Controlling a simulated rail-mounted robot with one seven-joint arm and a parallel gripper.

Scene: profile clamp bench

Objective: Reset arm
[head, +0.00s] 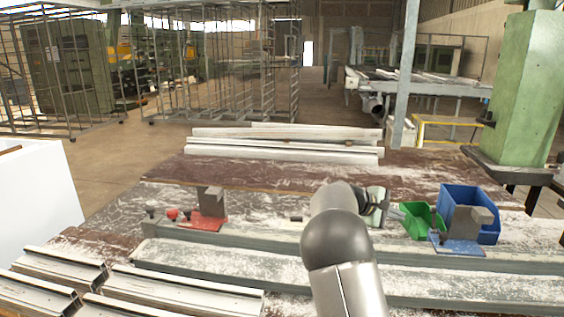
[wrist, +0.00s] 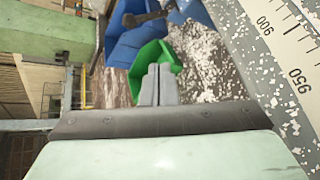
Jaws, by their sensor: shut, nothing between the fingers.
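My arm rises from the bottom of the head view, and my gripper (head: 398,213) is at its far end, pointing right toward the green bin. In the wrist view my gripper (wrist: 158,72) shows as two grey fingers pressed together, with nothing between them. The fingertips overlap the green bin (wrist: 153,53) in that view; I cannot tell whether they touch it. The green bin (head: 421,222) also shows in the head view, just right of the fingers.
A blue bin (head: 459,199) stands right of the green one, behind a clamp with a blue base (head: 457,245). A clamp with a red base (head: 207,222) stands left on the rail. Metal profiles (head: 60,268) lie front left; white planks (head: 285,142) lie at the back. A scale (wrist: 285,50) shows in the wrist view.

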